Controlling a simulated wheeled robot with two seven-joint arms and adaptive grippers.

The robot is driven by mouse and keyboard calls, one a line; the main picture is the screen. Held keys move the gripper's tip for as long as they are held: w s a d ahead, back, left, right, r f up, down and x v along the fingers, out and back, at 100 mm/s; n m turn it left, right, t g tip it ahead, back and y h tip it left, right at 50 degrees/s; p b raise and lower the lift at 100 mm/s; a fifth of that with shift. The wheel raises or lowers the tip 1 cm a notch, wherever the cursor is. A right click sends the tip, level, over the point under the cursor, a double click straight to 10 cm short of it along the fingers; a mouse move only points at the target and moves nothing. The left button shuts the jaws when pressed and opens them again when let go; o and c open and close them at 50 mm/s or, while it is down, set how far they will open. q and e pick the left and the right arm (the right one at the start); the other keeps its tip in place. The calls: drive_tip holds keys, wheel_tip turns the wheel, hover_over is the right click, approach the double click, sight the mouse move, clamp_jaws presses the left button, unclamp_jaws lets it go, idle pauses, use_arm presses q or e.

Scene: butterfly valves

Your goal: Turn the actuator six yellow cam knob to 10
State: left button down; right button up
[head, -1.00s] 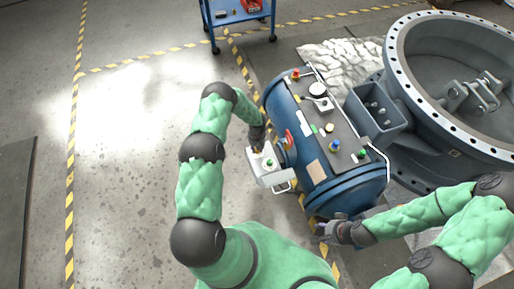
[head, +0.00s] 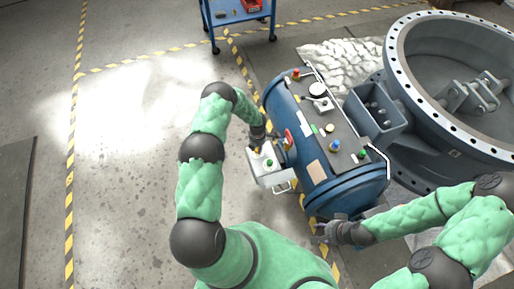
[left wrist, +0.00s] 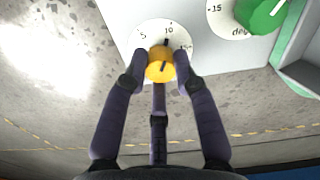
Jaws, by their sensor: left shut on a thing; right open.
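The yellow cam knob (left wrist: 160,66) stands out from a round white dial marked 5, 10 and 15 on a white panel. Its dark pointer line points up, near the 10 mark. My left gripper (left wrist: 159,74) is shut on the knob, with fingers on both sides of it. In the head view the left gripper (head: 258,141) is at the white actuator box (head: 268,177), and the small knob is mostly hidden there. My right gripper (head: 323,231) is open and empty, low beside the near end of the blue cylinder (head: 345,192).
A green knob (left wrist: 264,12) with its own dial sits right of the yellow one; it also shows on the box in the head view (head: 269,162). A large grey valve (head: 430,120) stands right. A blue cart (head: 237,15) is at the back. Open floor lies left.

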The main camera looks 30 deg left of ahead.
use_arm(q)
drive_tip(key=shift+w+a+r, duration=0.1)
drive_tip(key=shift+w+r, duration=0.15)
drive_tip(key=shift+w, duration=0.3)
drive_tip(key=c, duration=1)
unclamp_jaws()
drive_tip(key=shift+s+f, duration=0.15)
drive_tip(key=shift+s, duration=0.15)
wheel_tip(320, 180, up, 12)
drive_tip(key=shift+f, duration=0.1)
